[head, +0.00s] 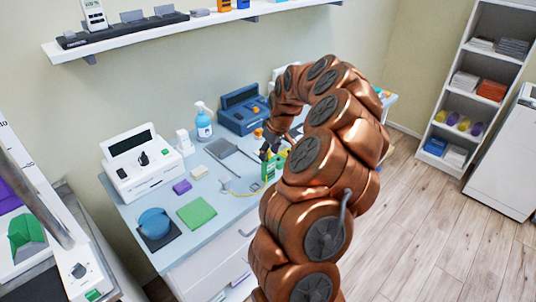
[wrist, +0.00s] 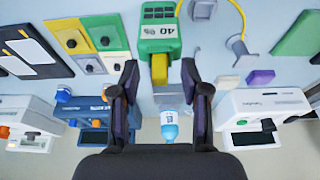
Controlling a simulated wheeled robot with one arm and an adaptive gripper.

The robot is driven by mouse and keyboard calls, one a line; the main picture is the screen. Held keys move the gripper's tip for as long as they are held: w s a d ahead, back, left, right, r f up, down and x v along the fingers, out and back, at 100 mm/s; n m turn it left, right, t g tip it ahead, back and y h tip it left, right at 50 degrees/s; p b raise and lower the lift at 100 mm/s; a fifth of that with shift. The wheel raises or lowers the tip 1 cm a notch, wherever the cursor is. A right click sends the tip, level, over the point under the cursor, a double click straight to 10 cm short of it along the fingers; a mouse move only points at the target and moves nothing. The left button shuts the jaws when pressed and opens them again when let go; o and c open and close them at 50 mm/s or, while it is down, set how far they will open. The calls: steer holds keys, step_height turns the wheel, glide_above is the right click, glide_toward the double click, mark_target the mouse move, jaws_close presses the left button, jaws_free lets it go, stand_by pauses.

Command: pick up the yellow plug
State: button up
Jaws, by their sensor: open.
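The yellow plug (wrist: 159,68) shows in the wrist view as a short yellow block at the near end of a green box (wrist: 160,35) marked 40. My gripper (wrist: 160,70) is open, with one dark finger on each side of the yellow plug and a visible gap to each. I cannot tell how far above the plug the fingertips are. In the head view my gripper (head: 268,148) is over the table beside the green box (head: 268,168); my arm hides part of this area, and the plug is not clear there.
A yellow cable (wrist: 238,20) runs beside the green box. A green pad (head: 197,212) lies near the front edge. A shelf (head: 150,30) is above.

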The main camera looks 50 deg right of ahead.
steer(key=shift+c, duration=0.2)
jaws_close()
steer(key=shift+r, duration=0.1)
